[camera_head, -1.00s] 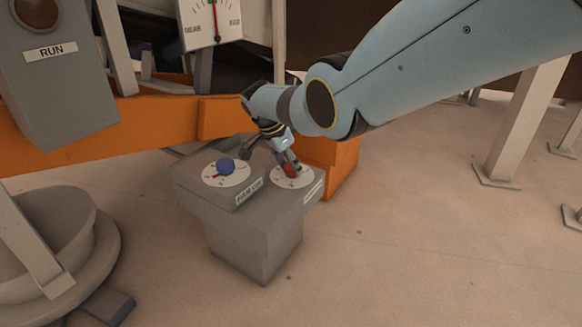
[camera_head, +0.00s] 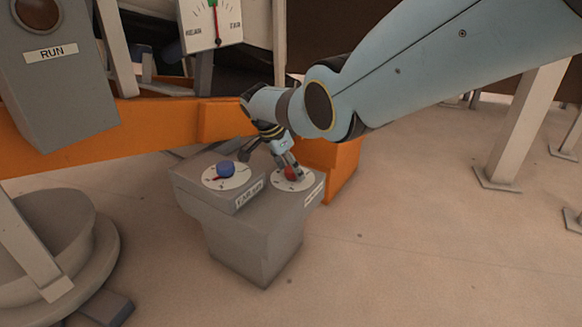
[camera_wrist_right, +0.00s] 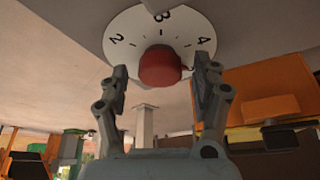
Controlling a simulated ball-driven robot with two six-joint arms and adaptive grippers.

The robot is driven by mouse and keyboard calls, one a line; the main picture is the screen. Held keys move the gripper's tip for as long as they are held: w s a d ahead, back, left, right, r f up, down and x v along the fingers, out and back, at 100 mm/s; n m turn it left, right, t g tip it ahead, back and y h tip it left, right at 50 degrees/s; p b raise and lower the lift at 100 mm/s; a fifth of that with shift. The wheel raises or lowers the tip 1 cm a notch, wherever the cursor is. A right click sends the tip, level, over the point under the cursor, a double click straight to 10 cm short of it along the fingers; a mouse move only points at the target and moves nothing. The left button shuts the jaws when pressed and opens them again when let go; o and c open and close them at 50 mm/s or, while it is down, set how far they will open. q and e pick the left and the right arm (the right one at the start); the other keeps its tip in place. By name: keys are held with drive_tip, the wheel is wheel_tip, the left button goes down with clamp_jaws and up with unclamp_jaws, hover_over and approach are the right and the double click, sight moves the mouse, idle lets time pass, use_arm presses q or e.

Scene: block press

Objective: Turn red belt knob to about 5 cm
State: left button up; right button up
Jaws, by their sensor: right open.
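The red knob (camera_head: 290,173) sits on a round white dial on the right side of the grey control box, partly covered by my right gripper (camera_head: 271,159). In the right wrist view the red knob (camera_wrist_right: 160,67) shows between the two open fingers of my right gripper (camera_wrist_right: 162,74), with a gap on each side. The white dial (camera_wrist_right: 133,22) behind it shows 2, 3 and 4. A small dark mark shows at the knob's side toward the 4; I cannot clearly read the setting. My left gripper is not in view.
A blue knob (camera_head: 226,169) on its own dial stands left of the red one on the grey box (camera_head: 255,240). An orange beam (camera_head: 150,125) runs behind. A gauge (camera_head: 212,22) and a RUN panel (camera_head: 60,90) stand at the upper left.

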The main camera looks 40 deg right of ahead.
drive_tip(key=v, duration=1.2)
idle(0.3)
